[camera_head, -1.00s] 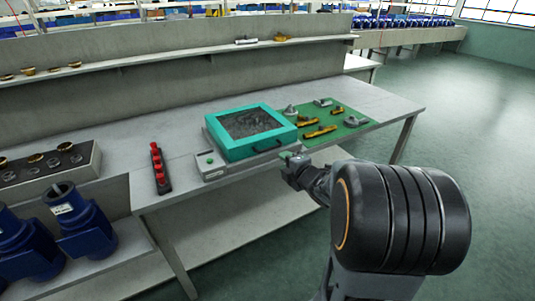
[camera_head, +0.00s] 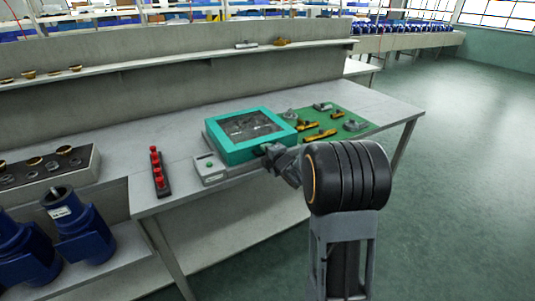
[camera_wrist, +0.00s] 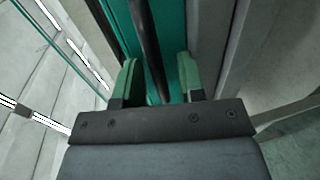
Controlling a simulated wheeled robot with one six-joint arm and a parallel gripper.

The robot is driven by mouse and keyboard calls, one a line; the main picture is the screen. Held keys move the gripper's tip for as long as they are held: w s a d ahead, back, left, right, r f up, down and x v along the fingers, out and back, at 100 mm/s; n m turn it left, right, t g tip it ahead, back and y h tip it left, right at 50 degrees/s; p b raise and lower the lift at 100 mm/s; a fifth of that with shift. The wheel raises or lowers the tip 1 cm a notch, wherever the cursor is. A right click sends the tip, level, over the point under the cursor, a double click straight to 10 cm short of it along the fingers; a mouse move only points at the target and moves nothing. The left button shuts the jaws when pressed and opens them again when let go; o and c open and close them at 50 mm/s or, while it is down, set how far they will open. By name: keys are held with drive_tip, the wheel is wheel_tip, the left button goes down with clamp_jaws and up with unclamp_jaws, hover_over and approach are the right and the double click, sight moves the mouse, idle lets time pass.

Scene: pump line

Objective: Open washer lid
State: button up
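The washer (camera_head: 228,155) is a teal box on the grey bench. Its lid (camera_head: 245,127) is a teal frame with a clear pane and lies shut, with grey shapes showing through it. My gripper (camera_head: 268,151) is at the washer's front edge, where it hides the lid's dark handle in the head view. In the wrist view my gripper (camera_wrist: 158,66) has its two green fingers apart. The dark handle bar (camera_wrist: 147,40) runs between them, with a gap on each side, in front of the teal washer face (camera_wrist: 118,25).
A rack of red pieces (camera_head: 157,172) is further left. A green mat (camera_head: 345,133) with several metal and brass parts lies right of the washer. Blue pumps (camera_head: 80,225) stand lower left.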

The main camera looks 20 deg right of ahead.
clamp_jaws()
idle(0.5)
